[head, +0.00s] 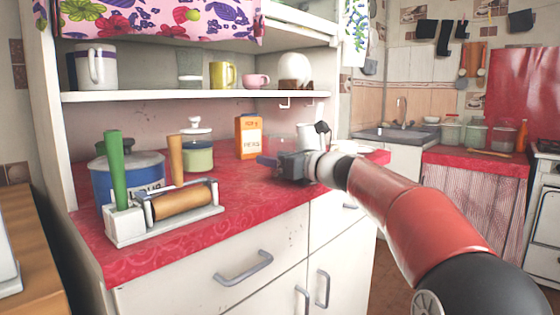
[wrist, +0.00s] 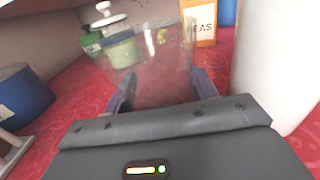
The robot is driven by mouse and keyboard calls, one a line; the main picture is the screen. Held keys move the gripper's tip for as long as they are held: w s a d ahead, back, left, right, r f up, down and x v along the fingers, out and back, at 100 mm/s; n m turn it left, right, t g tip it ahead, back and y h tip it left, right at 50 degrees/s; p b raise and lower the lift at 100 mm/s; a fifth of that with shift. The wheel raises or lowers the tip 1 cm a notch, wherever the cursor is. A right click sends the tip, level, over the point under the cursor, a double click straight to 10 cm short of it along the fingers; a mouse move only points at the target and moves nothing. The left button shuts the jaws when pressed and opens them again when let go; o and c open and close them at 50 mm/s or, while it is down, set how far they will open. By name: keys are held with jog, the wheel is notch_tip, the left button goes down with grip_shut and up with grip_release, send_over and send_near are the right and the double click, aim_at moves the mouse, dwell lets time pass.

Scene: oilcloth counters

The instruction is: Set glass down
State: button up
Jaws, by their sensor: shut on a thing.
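A clear glass (wrist: 160,65) stands between the two fingers of my gripper (wrist: 165,92) in the wrist view. The gripper is shut on it. In the head view my gripper (head: 268,161) is low over the red counter top (head: 240,185), in front of the orange box; I cannot make out the glass there. Whether the bottom of the glass touches the counter is hidden by the gripper body.
An orange peas box (head: 249,137) stands behind the gripper. A white container (wrist: 280,60) is close on its right. A lidded green jar (head: 198,150), a blue pot (head: 128,180) and a rolling-pin stand (head: 165,215) are left. The shelf (head: 190,96) holds mugs above.

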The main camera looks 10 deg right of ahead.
notch_tip(320, 180, up, 20)
jog(key=p, duration=0.2)
dwell(0.4)
